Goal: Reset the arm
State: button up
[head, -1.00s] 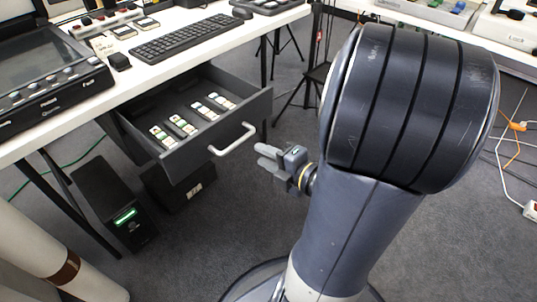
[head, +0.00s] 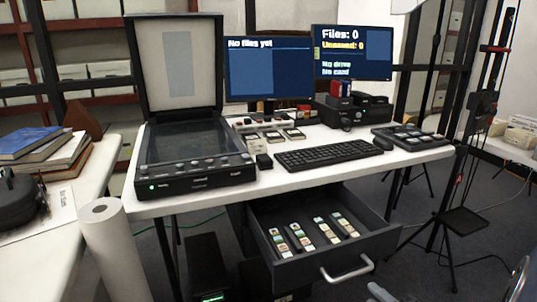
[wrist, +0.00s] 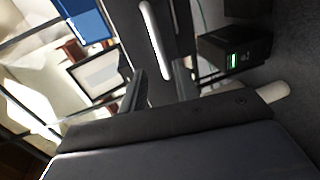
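My gripper (wrist: 160,88) shows in the wrist view as two dark fingers with a gap between them, and nothing is held there. In the head view only a grey tip of it shows at the bottom edge, below the drawer handle (head: 347,268). A grey edge of my arm shows at the bottom right corner; the rest is out of the picture. The open drawer (head: 377,244) holds several small labelled items in rows. Its pale handle also shows in the wrist view (wrist: 155,40), beyond the fingers.
The white desk (head: 400,158) carries a scanner (head: 190,175) with its lid up, a keyboard (head: 325,154) and two monitors. A black computer box with a green light (wrist: 235,50) stands under it. A tripod stand (head: 462,215) is at right. A white roll (head: 112,245) stands at left.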

aim_at(351, 273)
jog(key=shift+b+x, duration=1.3)
jog(key=shift+x, duration=3.5)
